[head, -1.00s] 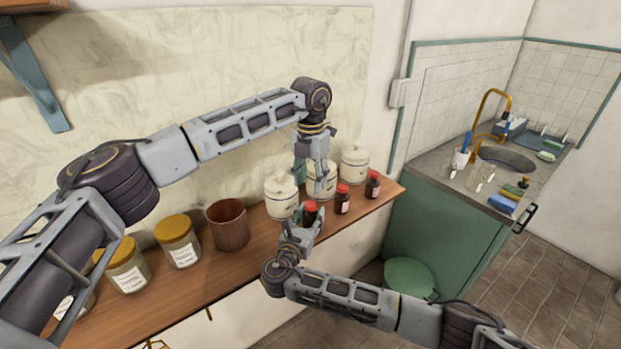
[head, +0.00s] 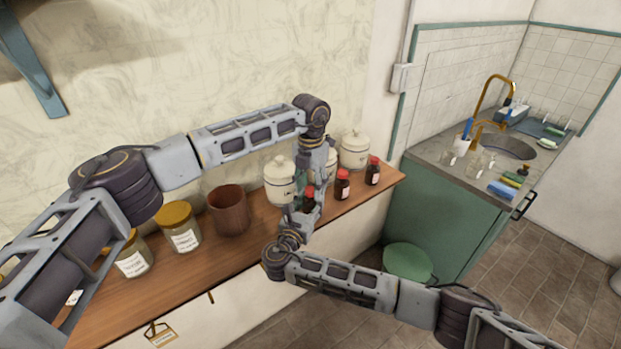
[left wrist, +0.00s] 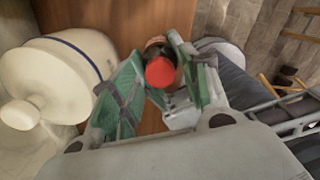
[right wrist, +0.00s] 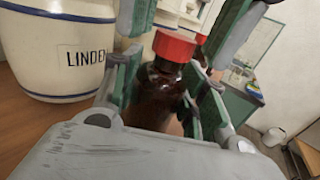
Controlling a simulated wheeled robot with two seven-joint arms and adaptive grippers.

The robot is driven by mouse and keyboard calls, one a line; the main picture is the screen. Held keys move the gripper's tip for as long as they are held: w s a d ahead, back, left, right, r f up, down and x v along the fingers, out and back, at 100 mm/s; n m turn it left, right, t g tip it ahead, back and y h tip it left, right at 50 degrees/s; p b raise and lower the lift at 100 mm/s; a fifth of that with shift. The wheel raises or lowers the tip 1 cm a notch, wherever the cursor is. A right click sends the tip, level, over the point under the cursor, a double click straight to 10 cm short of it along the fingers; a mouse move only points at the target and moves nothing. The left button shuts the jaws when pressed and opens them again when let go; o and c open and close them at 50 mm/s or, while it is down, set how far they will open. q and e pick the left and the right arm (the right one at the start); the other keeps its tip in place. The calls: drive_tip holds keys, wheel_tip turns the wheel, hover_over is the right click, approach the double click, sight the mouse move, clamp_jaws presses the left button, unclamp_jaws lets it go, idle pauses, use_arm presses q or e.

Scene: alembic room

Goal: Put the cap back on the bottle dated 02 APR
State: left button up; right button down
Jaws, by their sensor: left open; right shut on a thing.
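A dark brown bottle (right wrist: 158,95) stands in my right gripper (head: 302,212), whose fingers are closed on its body. A red cap (right wrist: 175,45) sits on top of the bottle's neck; whether it is fully seated cannot be told. My left gripper (head: 307,182) is above the bottle, open, with its green-padded fingers either side of the cap. The cap also shows between these fingers in the left wrist view (left wrist: 160,72). Two more dark bottles with red caps, a nearer one (head: 342,186) and a farther one (head: 373,172), stand to the right. No date is legible.
White lidded canisters, one on the left (head: 279,183) and one on the right (head: 354,150), stand close behind the bottles. A brown cup (head: 229,212) and yellow-lidded jars (head: 180,228) stand left on the wooden shelf (head: 215,260).

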use_arm(q)
drive_tip(key=shift+f, duration=0.3)
clamp_jaws()
drive_tip(key=shift+o, duration=0.5)
unclamp_jaws()
drive_tip(key=shift+r, duration=0.15)
wheel_tip(320, 180, up, 12)
idle(0.6)
use_arm(e)
drive_tip(key=c, duration=0.7)
unclamp_jaws()
